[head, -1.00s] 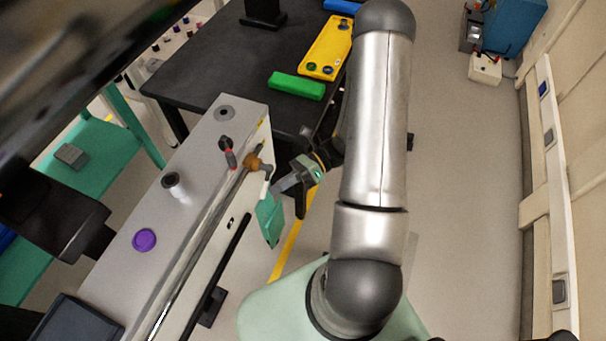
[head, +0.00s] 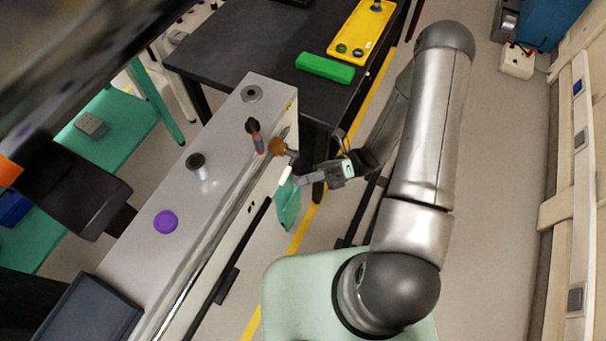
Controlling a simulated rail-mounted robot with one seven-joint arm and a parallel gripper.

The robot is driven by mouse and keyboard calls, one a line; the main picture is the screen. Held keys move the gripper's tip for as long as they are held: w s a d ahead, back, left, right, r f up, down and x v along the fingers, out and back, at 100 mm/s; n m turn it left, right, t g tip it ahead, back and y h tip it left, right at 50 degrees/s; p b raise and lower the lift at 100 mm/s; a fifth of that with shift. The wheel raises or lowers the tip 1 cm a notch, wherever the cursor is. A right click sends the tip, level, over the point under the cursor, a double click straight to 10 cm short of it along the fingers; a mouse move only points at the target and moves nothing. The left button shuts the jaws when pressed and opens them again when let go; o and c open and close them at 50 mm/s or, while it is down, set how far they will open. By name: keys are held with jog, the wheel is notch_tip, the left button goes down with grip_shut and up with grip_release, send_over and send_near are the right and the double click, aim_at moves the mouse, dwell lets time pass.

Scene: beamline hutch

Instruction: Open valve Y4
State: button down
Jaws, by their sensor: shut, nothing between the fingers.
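A brass-coloured valve body (head: 278,147) sits on the right side of the long grey cabinet, with a white-tipped lever (head: 285,175) pointing down from it. No label is readable, so I cannot tell whether it is Y4. My gripper (head: 299,182) is shut and empty, just right of the lever tip. I cannot tell whether it touches the lever. A flat teal piece (head: 288,208) shows below the fingertips. A red-and-black fitting (head: 256,136) stands just left of the valve.
The grey cabinet top (head: 225,160) carries a purple cap (head: 165,221) and a dark knob (head: 195,161). A black table (head: 240,55) with a green block (head: 325,67) and yellow plate (head: 362,32) stands behind.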

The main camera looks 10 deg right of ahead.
jog(key=s+b+v, duration=0.1)
jog(key=b+v, duration=0.1)
jog(key=v, duration=1)
jog(key=shift+s+d+f+b, duration=0.15)
jog(key=shift+s+f+b, duration=0.05)
jog(key=shift+f+b, duration=0.15)
jog(key=shift+r, duration=0.1)
